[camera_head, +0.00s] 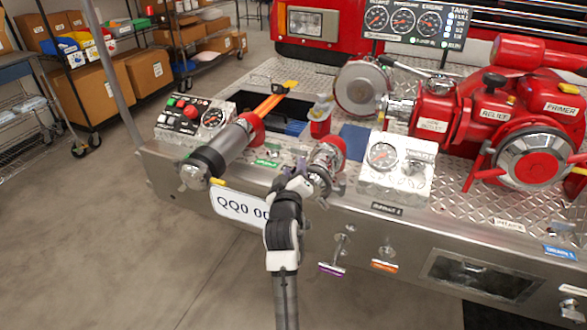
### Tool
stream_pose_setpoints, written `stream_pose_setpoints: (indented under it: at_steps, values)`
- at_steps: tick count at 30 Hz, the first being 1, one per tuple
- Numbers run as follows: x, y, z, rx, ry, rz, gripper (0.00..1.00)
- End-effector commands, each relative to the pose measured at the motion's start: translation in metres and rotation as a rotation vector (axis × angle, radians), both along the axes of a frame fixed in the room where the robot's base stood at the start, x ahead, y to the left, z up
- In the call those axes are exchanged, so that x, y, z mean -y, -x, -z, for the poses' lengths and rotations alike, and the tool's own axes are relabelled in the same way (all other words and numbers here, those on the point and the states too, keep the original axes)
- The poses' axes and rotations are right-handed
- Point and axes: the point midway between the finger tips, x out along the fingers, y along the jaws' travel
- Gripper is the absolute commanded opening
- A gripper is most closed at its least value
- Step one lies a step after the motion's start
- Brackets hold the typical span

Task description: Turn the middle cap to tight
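The middle cap (327,156) is a red and chrome fitting standing low at the front edge of the diamond-plate bumper, between the dark cylinder on the left and a gauge box on the right. My gripper (297,184) is at the end of my white and black arm, which rises from the bottom of the picture. The gripper is at the cap's near left side and overlaps it in the view. I cannot tell whether it touches the cap. Its fingers are small and partly hidden, so their opening is unclear.
A dark cylinder (218,152) with a metal end lies close on the left. A gauge box (398,167) stands close on the right. A large red intake (537,156) is farther right. Purple (332,269) and orange (384,265) pull handles jut from the bumper face. Floor at left is open.

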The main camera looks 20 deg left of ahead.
Motion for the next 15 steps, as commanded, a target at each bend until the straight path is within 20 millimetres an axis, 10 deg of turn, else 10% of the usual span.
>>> stream_pose_setpoints:
  at_steps: [9, 15]
  values:
    - [-0.0007, -0.0024, 0.0001, 0.0, 0.0, 0.0, 0.38]
    - [-0.0007, -0.0022, 0.0001, 0.0, 0.0, 0.0, 0.12]
